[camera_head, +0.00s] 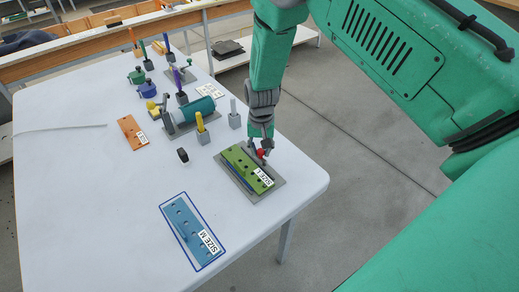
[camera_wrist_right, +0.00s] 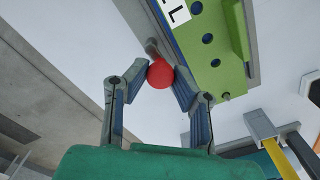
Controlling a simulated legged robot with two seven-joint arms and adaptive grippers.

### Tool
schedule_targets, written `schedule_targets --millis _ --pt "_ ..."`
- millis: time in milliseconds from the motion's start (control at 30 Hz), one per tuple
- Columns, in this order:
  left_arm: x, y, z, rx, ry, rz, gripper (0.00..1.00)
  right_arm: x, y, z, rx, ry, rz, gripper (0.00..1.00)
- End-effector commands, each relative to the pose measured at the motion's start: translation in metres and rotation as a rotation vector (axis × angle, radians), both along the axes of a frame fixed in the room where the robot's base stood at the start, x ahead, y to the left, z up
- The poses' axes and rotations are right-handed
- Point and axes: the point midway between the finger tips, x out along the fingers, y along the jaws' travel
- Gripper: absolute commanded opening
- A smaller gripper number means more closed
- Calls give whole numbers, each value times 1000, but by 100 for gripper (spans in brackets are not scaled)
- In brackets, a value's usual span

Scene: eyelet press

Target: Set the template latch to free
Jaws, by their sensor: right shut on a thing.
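The template latch shows as a red knob (camera_head: 261,153) at the right edge of the green size L template (camera_head: 243,166), which lies on a grey base plate (camera_head: 272,190). My right gripper (camera_head: 264,145) reaches down from above at that edge. In the right wrist view the red knob (camera_wrist_right: 160,74) sits between the fingertips of my right gripper (camera_wrist_right: 160,80), which are shut on it. A grey lever part shows just behind the knob; the rest of the latch is hidden. The latch's setting cannot be read. My left gripper is not in view.
A blue size M template (camera_head: 191,233) lies inside a blue outline at the front of the white table (camera_head: 95,225). An orange plate (camera_head: 132,132), a teal-cylinder press (camera_head: 194,111) and several coloured tools in grey holders stand farther back. A yellow-handled tool (camera_head: 201,125) is near the green template.

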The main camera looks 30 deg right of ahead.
Motion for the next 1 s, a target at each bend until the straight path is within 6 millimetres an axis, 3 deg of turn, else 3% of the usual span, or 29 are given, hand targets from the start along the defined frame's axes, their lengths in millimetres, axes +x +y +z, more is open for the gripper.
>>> schedule_targets --millis 700,733,767,1000 --pt "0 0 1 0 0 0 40 0 0 0 1 0 -78 0" --pt "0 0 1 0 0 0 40 0 0 0 1 0 -78 29" --pt "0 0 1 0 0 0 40 0 -1 0 1 0 -78 39" --pt "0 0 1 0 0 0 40 0 -1 0 1 0 -77 43"
